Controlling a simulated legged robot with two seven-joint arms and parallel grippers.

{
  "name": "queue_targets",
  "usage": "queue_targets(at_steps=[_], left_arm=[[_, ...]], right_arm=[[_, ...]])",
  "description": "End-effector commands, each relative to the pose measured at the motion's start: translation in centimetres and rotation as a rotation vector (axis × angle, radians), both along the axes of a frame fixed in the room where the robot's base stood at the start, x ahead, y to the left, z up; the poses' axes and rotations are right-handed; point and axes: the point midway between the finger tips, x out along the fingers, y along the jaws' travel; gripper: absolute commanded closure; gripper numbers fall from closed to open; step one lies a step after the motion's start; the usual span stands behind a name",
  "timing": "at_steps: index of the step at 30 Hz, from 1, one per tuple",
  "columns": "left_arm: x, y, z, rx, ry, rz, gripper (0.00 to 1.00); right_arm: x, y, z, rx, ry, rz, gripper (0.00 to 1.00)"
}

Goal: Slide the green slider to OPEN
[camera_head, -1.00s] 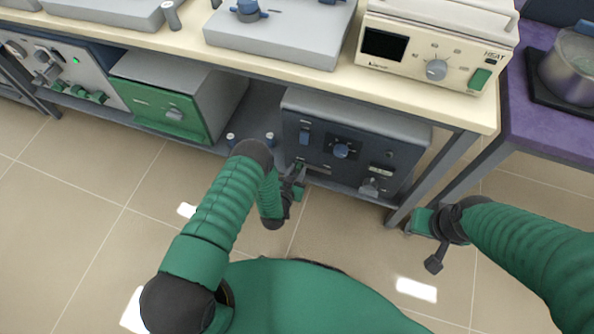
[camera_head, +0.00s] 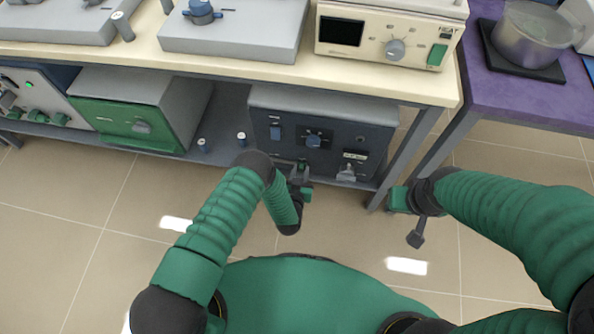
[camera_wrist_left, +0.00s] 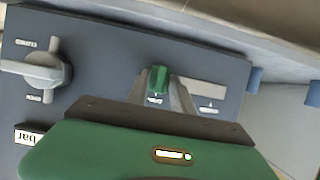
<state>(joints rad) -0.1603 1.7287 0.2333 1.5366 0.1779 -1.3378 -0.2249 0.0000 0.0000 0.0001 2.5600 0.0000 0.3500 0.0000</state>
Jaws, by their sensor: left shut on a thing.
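The green slider (camera_wrist_left: 159,79) sits in a pale slot (camera_wrist_left: 204,88) on a dark front panel, shown turned over in the left wrist view. The bare slot lies to the slider's right there; the small labels near it are too small to read. My left gripper (camera_wrist_left: 160,95) is shut on the slider, one finger on each side. In the head view my left gripper (camera_head: 301,179) is at the low front of the dark unit (camera_head: 325,100) on the lower shelf. My right gripper (camera_head: 402,200) is away from the unit, in front of the bench leg; its jaws are unclear.
A silver valve (camera_wrist_left: 38,70) labelled CLOSED and OPEN is on the same panel; it also shows in the head view (camera_head: 346,172). The bench top (camera_head: 290,75) overhangs, and a bench leg (camera_head: 405,155) stands at right. A green-fronted unit (camera_head: 140,120) is left.

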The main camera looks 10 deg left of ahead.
Motion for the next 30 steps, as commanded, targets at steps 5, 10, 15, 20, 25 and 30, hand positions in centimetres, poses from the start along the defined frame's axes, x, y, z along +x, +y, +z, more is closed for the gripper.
queue_targets(at_steps=[5,10,15,20,25,30], left_arm=[[-0.2,-0.5,-0.1,-0.006,0.004,-0.010,0.65],[-0.2,-0.4,-0.1,-0.006,0.003,-0.008,0.65],[-1.4,-0.4,0.7,-0.005,0.005,-0.009,0.65],[-5.0,-0.2,2.5,-0.004,0.007,-0.009,0.65],[-9.8,0.0,4.4,-0.004,0.008,-0.009,0.65],[-13.6,0.1,5.8,-0.004,0.008,-0.009,0.65]], right_arm=[[0.0,0.0,0.0,0.000,0.000,0.000,0.64],[0.0,0.0,0.0,0.000,0.000,0.000,0.64],[0.0,0.0,0.9,0.000,0.000,0.000,0.64],[0.0,0.0,3.0,0.000,0.000,0.000,0.64],[0.0,0.0,5.0,0.000,0.000,0.000,0.64],[0.0,0.0,6.3,0.000,0.000,0.000,0.64]])
